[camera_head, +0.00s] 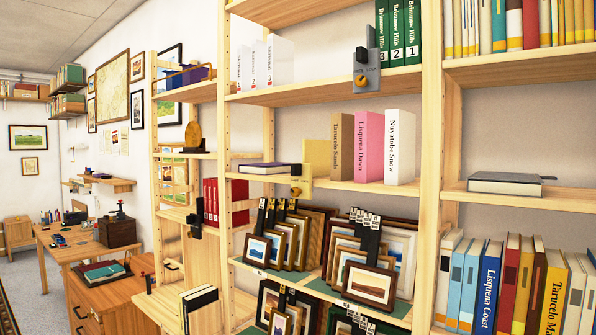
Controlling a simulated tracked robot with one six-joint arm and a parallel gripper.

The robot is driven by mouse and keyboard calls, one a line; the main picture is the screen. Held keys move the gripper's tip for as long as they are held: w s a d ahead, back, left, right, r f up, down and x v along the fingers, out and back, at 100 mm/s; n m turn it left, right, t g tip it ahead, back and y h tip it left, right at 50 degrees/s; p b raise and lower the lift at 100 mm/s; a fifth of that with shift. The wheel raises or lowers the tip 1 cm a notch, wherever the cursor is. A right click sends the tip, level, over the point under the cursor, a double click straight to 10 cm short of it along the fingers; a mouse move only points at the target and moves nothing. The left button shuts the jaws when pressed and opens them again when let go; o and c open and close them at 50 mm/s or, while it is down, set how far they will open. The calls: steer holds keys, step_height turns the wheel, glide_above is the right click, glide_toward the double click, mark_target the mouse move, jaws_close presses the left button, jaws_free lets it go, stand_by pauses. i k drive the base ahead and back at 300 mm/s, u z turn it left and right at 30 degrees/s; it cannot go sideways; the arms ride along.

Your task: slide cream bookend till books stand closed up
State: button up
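The cream bookend (304,180) sits on the middle shelf of the central bay, with a brass knob at its front lip. A tan upright panel (316,157) stands just behind it; I cannot tell whether it belongs to the bookend. To its right stand a brown book, Tarucelo Sands (343,147), a pink book, Lisquena Dawn (369,147), and a white book, Nuvatobe Snow (400,147). All three look upright and near one another; I cannot tell whether their covers touch. My gripper is not in view.
A purple book (264,168) lies flat left of the bookend. A grey bookend (367,70) stands by green volumes (398,35) on the shelf above. Framed prints (369,285) lean below. A wooden post (430,160) bounds the bay on the right. Shelf right of the white book looks bare.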

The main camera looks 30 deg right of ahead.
mark_target(315, 154)
steer(key=u, duration=0.05)
steer(key=i, duration=1.05)
steer(key=u, duration=0.1)
